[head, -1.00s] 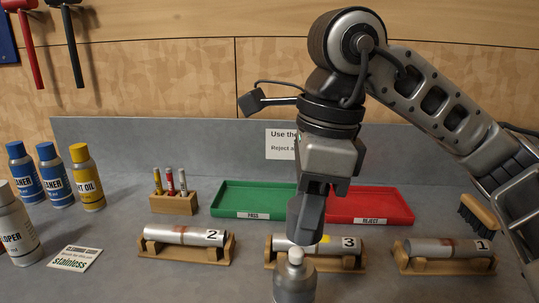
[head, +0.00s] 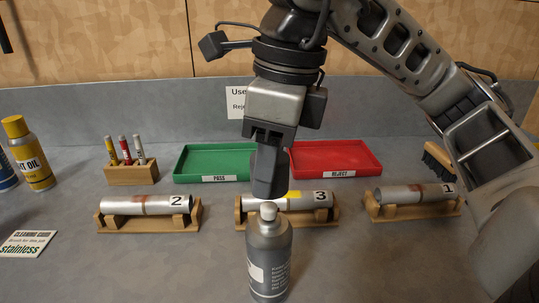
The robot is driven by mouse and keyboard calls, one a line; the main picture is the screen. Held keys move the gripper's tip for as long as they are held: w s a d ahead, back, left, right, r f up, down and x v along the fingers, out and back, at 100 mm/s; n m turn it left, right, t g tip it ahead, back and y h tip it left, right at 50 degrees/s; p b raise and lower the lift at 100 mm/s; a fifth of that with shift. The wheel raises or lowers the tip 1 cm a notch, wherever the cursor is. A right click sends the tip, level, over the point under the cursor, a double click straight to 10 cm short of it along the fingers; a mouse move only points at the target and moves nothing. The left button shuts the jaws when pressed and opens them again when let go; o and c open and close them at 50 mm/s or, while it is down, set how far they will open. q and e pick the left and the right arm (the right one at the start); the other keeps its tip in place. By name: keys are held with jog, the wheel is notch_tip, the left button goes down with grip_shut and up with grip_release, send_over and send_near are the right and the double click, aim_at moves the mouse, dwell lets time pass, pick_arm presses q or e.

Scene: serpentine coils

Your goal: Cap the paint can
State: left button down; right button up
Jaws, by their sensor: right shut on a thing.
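The paint can (head: 269,260) is a grey spray can standing upright at the front middle of the bench, with a white nozzle (head: 269,212) showing on top. My right gripper (head: 268,192) points down just above the nozzle, with a small gap between them in the picture. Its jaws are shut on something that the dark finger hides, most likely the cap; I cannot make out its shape. My left gripper is not in view.
Behind the can, metal cylinders numbered 2 (head: 150,204), 3 (head: 305,200) and 1 (head: 415,193) lie in wooden cradles. A green tray (head: 195,165) and a red tray (head: 350,160) stand farther back. A marker block (head: 130,174) and a yellow-capped can (head: 30,155) are left.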

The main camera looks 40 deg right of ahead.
aim_at(266, 205)
jog(key=shift+f, duration=0.1)
dwell(0.5)
jog(key=shift+f, duration=0.15)
dwell(0.4)
jog(key=shift+f+b, duration=0.95)
jog(key=shift+b, duration=0.2)
jog(key=shift+f+b, duration=0.75)
jog(key=shift+f, duration=0.05)
